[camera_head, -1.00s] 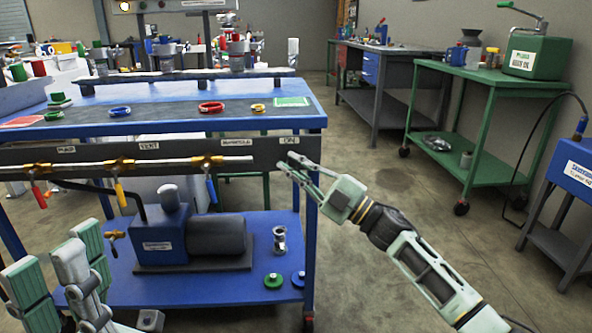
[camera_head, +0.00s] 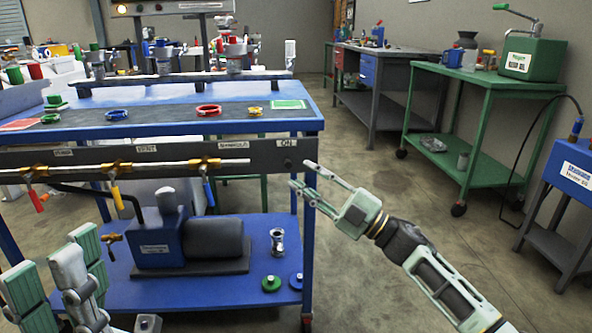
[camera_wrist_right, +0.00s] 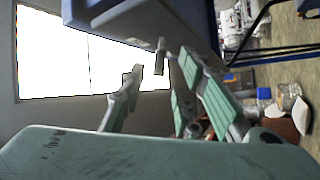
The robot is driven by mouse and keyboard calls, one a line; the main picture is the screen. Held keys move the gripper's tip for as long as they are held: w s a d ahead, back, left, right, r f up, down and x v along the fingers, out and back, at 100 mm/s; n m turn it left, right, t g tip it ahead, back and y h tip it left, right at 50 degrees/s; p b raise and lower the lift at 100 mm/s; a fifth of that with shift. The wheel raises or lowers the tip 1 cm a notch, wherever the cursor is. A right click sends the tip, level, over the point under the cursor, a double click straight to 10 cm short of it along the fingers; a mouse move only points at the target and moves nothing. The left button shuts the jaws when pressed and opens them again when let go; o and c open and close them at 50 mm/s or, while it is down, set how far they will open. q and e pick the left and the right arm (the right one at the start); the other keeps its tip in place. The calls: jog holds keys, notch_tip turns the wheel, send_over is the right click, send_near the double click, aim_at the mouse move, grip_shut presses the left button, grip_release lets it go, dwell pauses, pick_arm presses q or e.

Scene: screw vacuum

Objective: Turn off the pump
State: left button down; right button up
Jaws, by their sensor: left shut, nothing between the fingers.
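The pump, a blue body (camera_head: 157,240) with a dark motor, stands on the lower shelf of the blue bench. A dark front panel (camera_head: 262,153) carries a small ON label (camera_head: 289,142) at its right end. A small round switch (camera_head: 287,163) seems to sit below the label; its position is too small to tell. My right gripper (camera_head: 300,175) is open and empty, its fingertips just right of and below the switch, apparently apart from it. Its fingers also show in the right wrist view (camera_wrist_right: 160,75). My left gripper (camera_head: 75,250) is shut and empty at the lower left.
Brass valves (camera_head: 118,168) with red, yellow and blue handles line the panel pipe. Coloured rings (camera_head: 208,110) lie on the bench top. A metal fitting (camera_head: 277,241) and a green disc (camera_head: 271,283) sit on the lower shelf.

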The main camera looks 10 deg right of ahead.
jog(key=v, duration=0.7)
jog(key=shift+s+d, duration=0.2)
jog(key=shift+d, duration=0.05)
jog(key=shift+f, duration=0.1)
